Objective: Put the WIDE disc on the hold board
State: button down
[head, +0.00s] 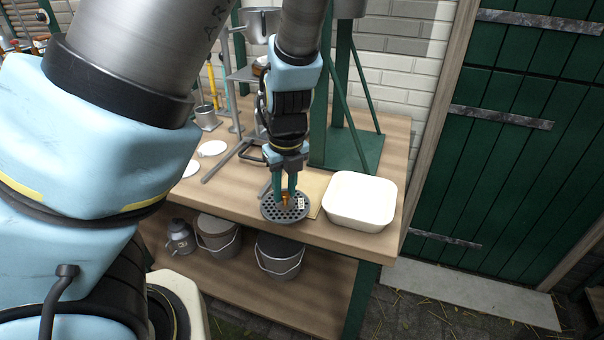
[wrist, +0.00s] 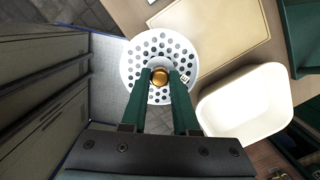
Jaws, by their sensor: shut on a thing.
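My gripper (head: 286,194) has green fingers shut on the brass knob of a round perforated disc (head: 271,211). The disc is dark grey in the head view and pale in the wrist view (wrist: 142,51), with a small white marked tag near the knob. I cannot tell from its face whether it is the wide one. A flat tan board (head: 316,186), probably the hold board, lies on the bench just behind and right of the disc. The wrist view shows the board (wrist: 207,38) too, apart from the disc's centre. The disc's height above the bench is unclear.
A white tub (head: 360,201) stands close to the right of the board and disc. A green post with a foot (head: 352,150) rises behind. Two pale round discs (head: 212,148) and a metal stand lie left. Pails (head: 280,255) sit on the lower shelf.

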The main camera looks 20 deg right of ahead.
jog(key=w+d+p, duration=0.1)
jog(key=w+d, duration=0.6)
jog(key=w, duration=0.1)
jog(key=shift+d, duration=0.2)
jog(key=shift+w+d, duration=0.1)
jog(key=shift+f+p, duration=0.45)
jog(key=shift+f, duration=1.3)
jog(key=shift+f, duration=0.15)
jog(key=c, duration=0.7)
grip_release()
jog(key=r, duration=0.4)
jog(key=s+r, duration=0.1)
jog(key=r, duration=0.7)
jog(key=shift+s+d+r, duration=0.1)
jog(key=shift+s+r, duration=0.05)
jog(key=shift+s, duration=0.05)
